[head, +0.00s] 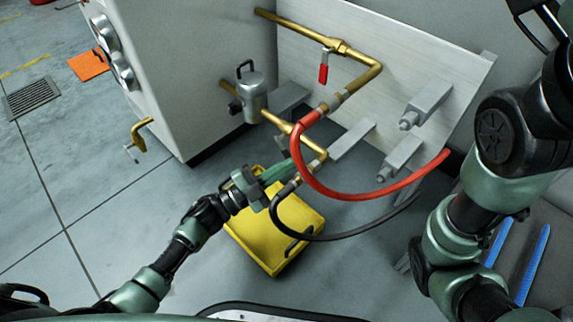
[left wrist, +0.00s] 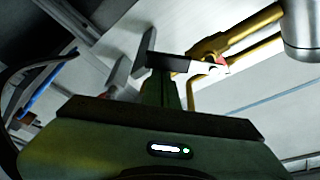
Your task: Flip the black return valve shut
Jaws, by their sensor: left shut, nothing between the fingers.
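The black return valve's lever (left wrist: 168,62) shows in the left wrist view as a dark grip with a pale metal shank, just beyond my fingertips. In the head view the lever is hidden behind or beside my left gripper (head: 282,171), at the lower brass pipe (head: 310,140) with the black hose. The left gripper also shows in the left wrist view (left wrist: 172,88), shut and empty, its green fingers reaching up to the lever. I cannot tell whether they touch. My right arm is at the right; its gripper is out of view.
Above is a brass pipe with a red-handled valve (head: 323,73). A red hose (head: 350,195) and a black hose (head: 350,234) loop close to my left gripper. A grey canister (head: 252,95) stands on the pipe. A yellow tray (head: 262,238) lies below.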

